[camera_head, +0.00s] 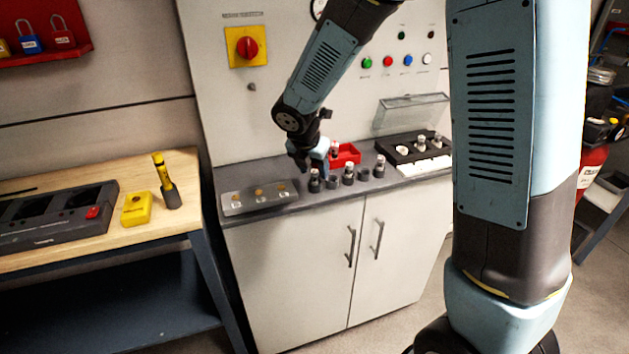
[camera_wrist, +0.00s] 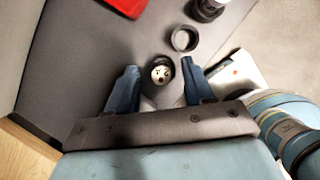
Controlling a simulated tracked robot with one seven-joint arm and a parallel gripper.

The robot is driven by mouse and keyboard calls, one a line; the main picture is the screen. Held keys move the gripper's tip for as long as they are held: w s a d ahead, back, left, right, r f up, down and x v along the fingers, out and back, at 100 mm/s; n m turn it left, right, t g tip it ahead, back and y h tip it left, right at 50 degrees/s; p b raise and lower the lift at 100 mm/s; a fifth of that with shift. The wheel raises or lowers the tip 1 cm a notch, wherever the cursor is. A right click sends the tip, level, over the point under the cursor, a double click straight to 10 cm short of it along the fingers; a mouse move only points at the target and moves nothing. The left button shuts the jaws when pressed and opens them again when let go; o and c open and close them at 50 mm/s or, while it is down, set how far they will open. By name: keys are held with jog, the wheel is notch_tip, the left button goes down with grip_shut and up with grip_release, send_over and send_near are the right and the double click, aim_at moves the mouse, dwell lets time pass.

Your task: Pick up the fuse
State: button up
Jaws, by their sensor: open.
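A fuse (camera_wrist: 160,74) with a pale round end stands in a dark round holder, seen from above in the wrist view. In the head view a fuse in a dark holder (camera_head: 314,182) stands at the front of the grey counter, just below my gripper (camera_head: 315,168). In the wrist view my gripper (camera_wrist: 158,88) is open, with one blue finger on each side of the fuse. I see a gap on both sides, and the fingers do not appear to touch it. Another fuse (camera_head: 348,170) stands in a holder further right.
Empty holders (camera_head: 333,182) stand close by on the counter; one shows in the wrist view (camera_wrist: 185,39). A red bin (camera_head: 346,153) is behind them. A metal plate (camera_head: 240,206) lies left, and a black tray (camera_head: 396,155) with an open clear lid is at right.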

jog(key=shift+d, duration=0.1)
grip_shut()
dwell(0.4)
